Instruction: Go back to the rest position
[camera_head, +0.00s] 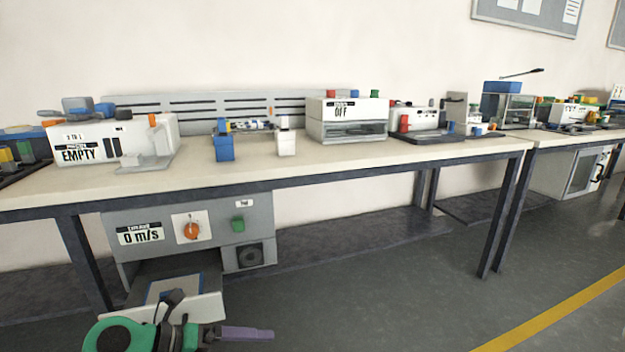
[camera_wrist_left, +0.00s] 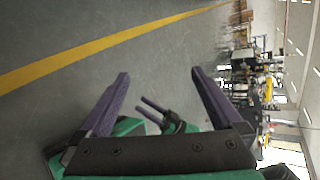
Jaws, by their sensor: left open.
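My left gripper (camera_head: 245,333) is at the bottom left of the head view, low in front of the bench. One purple finger shows there, pointing right, and the rest is cut off by the frame edge. In the left wrist view both purple fingers of my left gripper (camera_wrist_left: 160,73) are spread wide with nothing between them. Beyond them, small in the same view, my right gripper (camera_wrist_left: 148,105) shows two purple fingers with a gap between them. It is outside the head view.
The workbench (camera_head: 400,157) carries several devices, including a white box marked EMPTY (camera_head: 90,142) and one marked OFF (camera_head: 347,118). Below it, a unit marked 0 m/s (camera_head: 140,236) has an extended tray (camera_head: 205,308) close to my left gripper. The floor (camera_head: 400,290) to the right is clear.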

